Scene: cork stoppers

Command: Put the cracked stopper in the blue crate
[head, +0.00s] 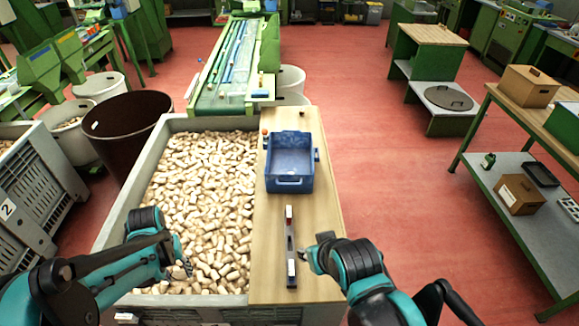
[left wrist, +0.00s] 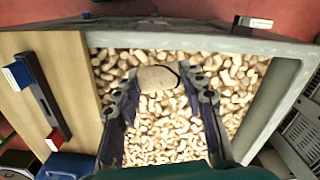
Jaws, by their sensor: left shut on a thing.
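The blue crate (head: 290,184) stands on the far part of the wooden board, open at the top, and looks empty. Its corner shows at the lower left of the left wrist view (left wrist: 66,166). My left gripper (head: 186,264) is low over the bin of stoppers. In the left wrist view its fingers (left wrist: 160,82) are shut on a pale cork stopper (left wrist: 157,79). A dark line shows near the stopper's right end; I cannot tell whether it is a crack. My right gripper (head: 312,258) is beside the board's right edge; its finger opening is unclear.
Loose stoppers (head: 205,185) fill the grey bin (head: 122,205). A dark bar (head: 291,245) with a red-and-white block and a white block lies on the wooden board (head: 265,278), nearer than the crate. A conveyor (head: 232,65) stands behind the bin.

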